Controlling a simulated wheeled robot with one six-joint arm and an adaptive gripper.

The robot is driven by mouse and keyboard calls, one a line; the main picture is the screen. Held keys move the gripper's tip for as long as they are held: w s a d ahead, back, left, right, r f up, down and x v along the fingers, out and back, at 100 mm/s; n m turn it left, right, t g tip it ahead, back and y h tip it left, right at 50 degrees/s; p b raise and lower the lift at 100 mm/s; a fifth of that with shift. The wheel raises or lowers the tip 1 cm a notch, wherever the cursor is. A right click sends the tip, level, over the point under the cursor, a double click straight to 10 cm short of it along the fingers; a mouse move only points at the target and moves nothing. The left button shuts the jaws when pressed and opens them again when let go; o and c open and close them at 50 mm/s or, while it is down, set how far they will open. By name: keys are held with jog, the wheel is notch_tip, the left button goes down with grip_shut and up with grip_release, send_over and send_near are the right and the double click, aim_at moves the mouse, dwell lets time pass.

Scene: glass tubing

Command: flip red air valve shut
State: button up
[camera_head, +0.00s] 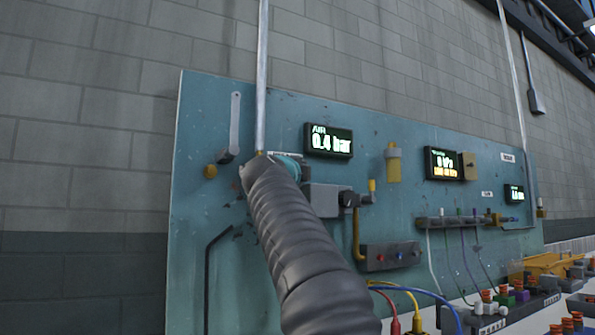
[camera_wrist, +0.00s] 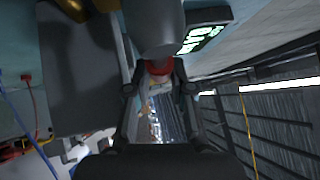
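A red part (camera_wrist: 158,69), which looks like the red air valve's handle, shows in the wrist view at the end of a grey rounded body (camera_wrist: 155,25). My gripper (camera_wrist: 159,80) has its two fingers on either side of this red part, close to it. The fingers are apart, but I cannot tell whether they touch it. In the head view my grey ribbed arm sleeve covers this spot, so neither the red valve nor my fingertips show clearly there. The air display (camera_head: 329,142) reads 0.4 bar, just right of the sleeve's top.
A teal panel (camera_head: 220,275) carries a metal pipe (camera_head: 262,70), a grey lever (camera_head: 234,122) at left, a yellow fitting (camera_head: 392,163) and a second display (camera_head: 441,163). Coloured cables and a bench with small devices (camera_head: 490,310) are at lower right.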

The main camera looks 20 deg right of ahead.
jog(key=o, duration=0.4)
jog(key=shift+s+d+r, duration=0.1)
jog(key=shift+s+d, duration=0.1)
jog(key=shift+a, duration=0.1)
jog(key=shift+v, duration=3.95)
jog(key=shift+s, duration=0.1)
